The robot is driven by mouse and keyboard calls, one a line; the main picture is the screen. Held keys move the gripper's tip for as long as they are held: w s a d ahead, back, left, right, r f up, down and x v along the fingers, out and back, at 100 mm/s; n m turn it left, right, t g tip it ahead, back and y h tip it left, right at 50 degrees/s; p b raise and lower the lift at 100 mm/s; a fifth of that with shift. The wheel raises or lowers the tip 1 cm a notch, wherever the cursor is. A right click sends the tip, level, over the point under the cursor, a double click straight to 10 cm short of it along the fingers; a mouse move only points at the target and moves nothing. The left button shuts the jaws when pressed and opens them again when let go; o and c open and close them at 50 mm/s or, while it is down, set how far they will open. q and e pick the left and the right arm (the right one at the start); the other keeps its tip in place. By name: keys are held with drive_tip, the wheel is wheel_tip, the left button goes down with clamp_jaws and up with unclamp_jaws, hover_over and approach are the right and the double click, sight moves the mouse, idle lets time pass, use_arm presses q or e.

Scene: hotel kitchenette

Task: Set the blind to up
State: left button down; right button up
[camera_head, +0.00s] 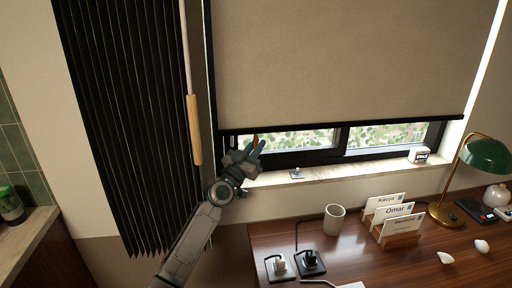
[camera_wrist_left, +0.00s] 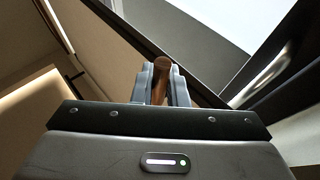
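The beige roller blind (camera_head: 345,60) hangs over most of the window, its dark bottom bar (camera_head: 350,124) a little above the sill. A small brown wooden pull (camera_head: 255,139) shows just below the bar's left end. My left gripper (camera_head: 256,148) is at this pull. In the left wrist view the fingers (camera_wrist_left: 161,84) stand close on both sides of the brown pull (camera_wrist_left: 161,68) and appear shut on it. My right gripper is not in view.
A dark pleated curtain (camera_head: 130,110) and a hanging wand with a wooden handle (camera_head: 194,130) are left of my arm. Below, the desk (camera_head: 360,265) holds a cup (camera_head: 334,219), card holders (camera_head: 390,225) and a green lamp (camera_head: 485,155). The sill (camera_head: 330,170) is mostly clear.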

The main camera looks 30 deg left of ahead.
use_arm(q)
drive_tip(key=shift+r, duration=0.25)
wheel_tip(320, 180, up, 8)
drive_tip(key=p, duration=0.7)
drive_tip(key=shift+r, duration=0.1)
drive_tip(key=shift+r+p, duration=0.65)
drive_tip(key=c, duration=1.4)
unclamp_jaws()
drive_tip(key=shift+f, duration=0.1)
drive_tip(key=shift+c, duration=0.2)
drive_tip(key=shift+s, duration=0.1)
